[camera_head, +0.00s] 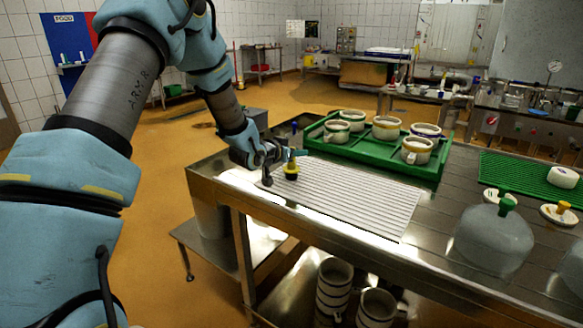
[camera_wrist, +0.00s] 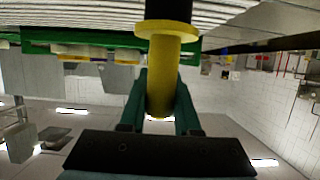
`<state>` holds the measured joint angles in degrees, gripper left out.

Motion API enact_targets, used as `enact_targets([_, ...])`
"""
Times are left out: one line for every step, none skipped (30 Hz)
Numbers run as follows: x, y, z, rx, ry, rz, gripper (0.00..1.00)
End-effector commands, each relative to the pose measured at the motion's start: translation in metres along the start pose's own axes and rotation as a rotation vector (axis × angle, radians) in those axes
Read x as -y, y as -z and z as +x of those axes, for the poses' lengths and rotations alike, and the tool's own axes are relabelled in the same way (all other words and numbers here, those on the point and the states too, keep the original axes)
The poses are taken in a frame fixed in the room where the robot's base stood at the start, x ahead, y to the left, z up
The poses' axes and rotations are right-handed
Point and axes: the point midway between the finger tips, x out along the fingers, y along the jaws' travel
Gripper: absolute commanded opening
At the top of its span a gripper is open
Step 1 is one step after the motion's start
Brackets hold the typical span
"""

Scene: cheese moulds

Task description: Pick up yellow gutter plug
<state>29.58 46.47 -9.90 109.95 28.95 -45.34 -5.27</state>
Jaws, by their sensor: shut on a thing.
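The yellow gutter plug (camera_wrist: 172,65) has a yellow stem with a wider yellow flange and a black part beyond it. My gripper (camera_wrist: 163,100) is shut on the stem, with one teal finger on each side.
The white mat (camera_head: 350,198) lies on a steel table (camera_head: 228,178). A green tray (camera_head: 375,160) with several cheese moulds stands behind it. To the right are a green ribbed mat (camera_head: 515,175) and a clear jug with a green cap (camera_head: 493,240). Stacked moulds (camera_head: 334,285) stand on the lower shelf.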

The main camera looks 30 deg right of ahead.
Motion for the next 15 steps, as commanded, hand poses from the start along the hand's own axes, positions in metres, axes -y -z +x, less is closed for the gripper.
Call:
enact_targets([0.0, 0.0001, -0.0001, 0.0, 0.0, 0.0, 0.13])
enact_targets([0.0, 0.0001, -0.0001, 0.0, 0.0, 0.0, 0.1])
enact_targets([0.0, 0.0001, -0.0001, 0.0, 0.0, 0.0, 0.05])
enact_targets([0.0, 0.0001, -0.0001, 0.0, 0.0, 0.0, 0.02])
enact_targets([0.0, 0.0001, -0.0001, 0.0, 0.0, 0.0, 0.0])
enact_targets([0.0, 0.0001, -0.0001, 0.0, 0.0, 0.0, 0.0])
enact_targets([0.0, 0.0001, -0.0001, 0.0, 0.0, 0.0, 0.0])
enact_targets([0.0, 0.0001, -0.0001, 0.0, 0.0, 0.0, 0.0])
enact_targets([0.0, 0.0001, -0.0001, 0.0, 0.0, 0.0, 0.0])
enact_targets([0.0, 0.0001, -0.0001, 0.0, 0.0, 0.0, 0.0])
enact_targets([0.0, 0.0001, -0.0001, 0.0, 0.0, 0.0, 0.0])
enact_targets([0.0, 0.0001, -0.0001, 0.0, 0.0, 0.0, 0.0])
enact_targets([0.0, 0.0004, -0.0001, -0.001, 0.0, 0.0, 0.0])
enact_targets([0.0001, 0.0004, -0.0001, -0.001, 0.0, 0.0, 0.0])
enact_targets([0.0001, 0.0004, -0.0001, -0.001, 0.0, 0.0, 0.0])
